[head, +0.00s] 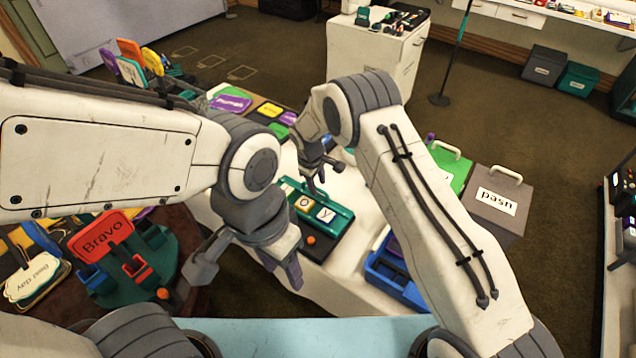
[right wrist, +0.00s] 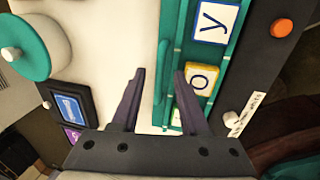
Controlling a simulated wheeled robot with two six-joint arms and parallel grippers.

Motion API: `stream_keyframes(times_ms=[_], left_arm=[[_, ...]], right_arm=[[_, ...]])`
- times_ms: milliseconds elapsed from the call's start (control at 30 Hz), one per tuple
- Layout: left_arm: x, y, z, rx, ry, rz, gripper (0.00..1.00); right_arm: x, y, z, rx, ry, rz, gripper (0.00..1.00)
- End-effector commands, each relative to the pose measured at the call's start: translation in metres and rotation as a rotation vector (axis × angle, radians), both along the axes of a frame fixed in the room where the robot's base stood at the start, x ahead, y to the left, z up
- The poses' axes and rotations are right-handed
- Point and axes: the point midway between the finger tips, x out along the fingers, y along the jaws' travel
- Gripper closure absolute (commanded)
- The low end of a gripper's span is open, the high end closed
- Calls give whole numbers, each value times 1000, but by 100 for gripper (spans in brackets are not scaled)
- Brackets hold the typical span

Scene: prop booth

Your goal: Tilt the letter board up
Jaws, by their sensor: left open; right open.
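The letter board is a teal rack (head: 344,214) holding letter tiles, with "o" and "y" readable, on a dark base (head: 326,246) with an orange button. In the right wrist view the rack (right wrist: 219,58) runs up the picture, with a thin teal bar along its left side. My right gripper (head: 320,180) is open above the rack's far side. In its wrist view the fingers (right wrist: 160,75) lie on either side of the bar; contact cannot be told. My left gripper (head: 284,270) is at the board's near left, partly hidden by its own wrist.
A blue tray (head: 396,290) stands right of the board on the white table. Coloured signs and cards lie behind it. A round table at left holds a red "Bravo" sign (head: 100,236). Green and grey "used" bins (head: 497,198) stand at right.

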Motion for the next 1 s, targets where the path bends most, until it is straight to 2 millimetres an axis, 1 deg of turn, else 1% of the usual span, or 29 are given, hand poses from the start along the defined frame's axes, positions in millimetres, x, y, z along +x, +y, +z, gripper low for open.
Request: stream_keyframes(times_ms=[133, 367, 400, 467, 500, 533, 1000], left_arm=[[0, 0, 2, 0, 0, 0, 50], [0, 0, 2, 0, 0, 0, 50], [0, 0, 2, 0, 0, 0, 50], [0, 0, 2, 0, 0, 0, 50], [0, 0, 2, 0, 0, 0, 50], [0, 0, 2, 0, 0, 0, 50], [0, 0, 2, 0, 0, 0, 50]], right_arm=[[1, -1, -8, 0, 0, -1, 55], [1, -1, -9, 0, 0, -1, 55], [1, -1, -9, 0, 0, -1, 59], [1, -1, -9, 0, 0, -1, 82], [1, -1, -9, 0, 0, -1, 97], [1, -1, -9, 0, 0, -1, 100], [1, -1, -9, 0, 0, 0, 100]])
